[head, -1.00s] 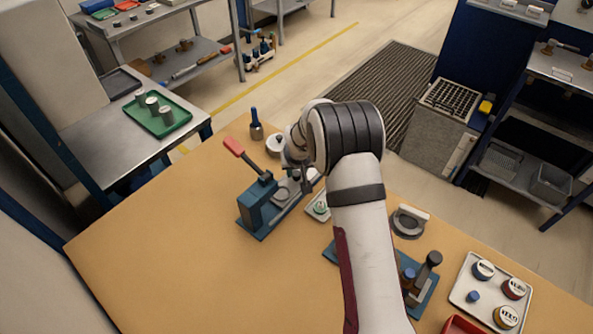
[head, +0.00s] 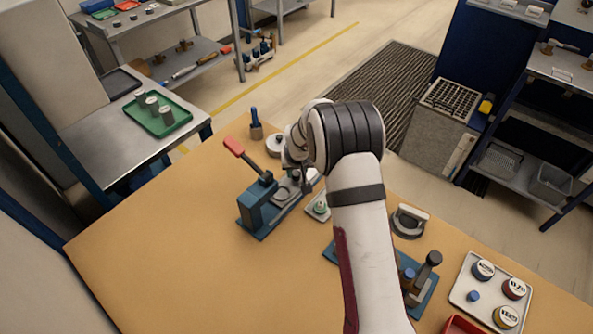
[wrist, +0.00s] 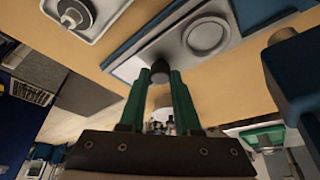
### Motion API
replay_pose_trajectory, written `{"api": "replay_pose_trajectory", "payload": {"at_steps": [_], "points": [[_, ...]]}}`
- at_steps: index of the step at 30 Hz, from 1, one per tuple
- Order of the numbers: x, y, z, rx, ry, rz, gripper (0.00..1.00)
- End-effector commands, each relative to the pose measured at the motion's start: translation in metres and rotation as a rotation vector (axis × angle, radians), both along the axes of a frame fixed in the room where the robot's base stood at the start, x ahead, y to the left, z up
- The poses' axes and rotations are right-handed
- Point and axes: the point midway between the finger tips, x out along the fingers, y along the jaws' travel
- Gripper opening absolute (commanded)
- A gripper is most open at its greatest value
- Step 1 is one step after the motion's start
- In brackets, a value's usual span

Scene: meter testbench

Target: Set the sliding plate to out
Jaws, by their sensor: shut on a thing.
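The sliding plate (wrist: 170,45) is a flat grey plate with a round seat, lying in the blue base of a press fixture. It also shows in the head view (head: 281,194), partly behind my gripper. A dark round knob (wrist: 160,72) stands at the plate's end. My gripper (wrist: 161,78) has its two green fingers shut on this knob, one finger on each side. In the head view my gripper (head: 302,181) is at the end of the plate away from the press column, and its fingertips are hard to see.
The press column (head: 254,208) with a red-handled lever (head: 234,147) stands beside the plate. A small pale tray (head: 318,207) lies right of it. A white round object (head: 275,146) and a blue-handled tool (head: 256,128) stand behind. The table front left is clear.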

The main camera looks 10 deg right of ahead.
Motion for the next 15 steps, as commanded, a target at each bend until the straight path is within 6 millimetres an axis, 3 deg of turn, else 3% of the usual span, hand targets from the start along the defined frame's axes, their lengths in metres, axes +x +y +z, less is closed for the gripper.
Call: {"api": "replay_pose_trajectory", "payload": {"at_steps": [9,15], "points": [[0.001,-0.002,0.000,-0.001,-0.001,-0.001,0.00],[0.025,-0.025,0.000,-0.002,-0.001,-0.006,0.00]]}}
